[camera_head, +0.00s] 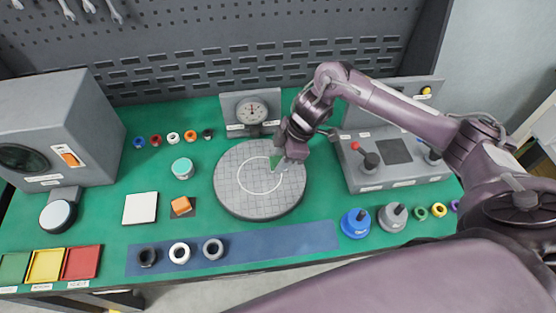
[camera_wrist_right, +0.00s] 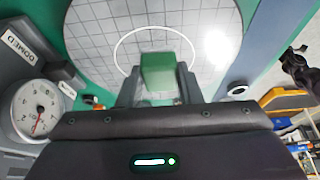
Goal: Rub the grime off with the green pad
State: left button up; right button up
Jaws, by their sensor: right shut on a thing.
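The green pad (camera_head: 275,161) is a small block held between the fingers of my right gripper (camera_head: 281,160). In the right wrist view the pad (camera_wrist_right: 168,72) sits between both fingers, with its top face showing. The pad is over the round grey disc (camera_head: 232,196), near the white circle drawn on its gridded top. I cannot tell whether the pad touches the disc. No grime can be made out on the disc; the gripper and pad hide part of it. My left gripper is not in view.
A dial gauge (camera_head: 252,112) stands behind the disc. A control box (camera_head: 400,175) with knobs is to the right. Several rings lie on the blue strip (camera_head: 290,238) in front.

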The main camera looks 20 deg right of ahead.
jog(key=v, duration=0.1)
jog(key=p+v, duration=0.2)
jog(key=shift+w+a, duration=0.15)
jog(key=shift+a, duration=0.15)
jog(key=shift+r, duration=0.3)
jog(key=shift+a+r+p, duration=0.1)
jog(key=shift+a+p, duration=0.1)
jog(key=shift+p, duration=0.15)
jog(key=shift+d, duration=0.15)
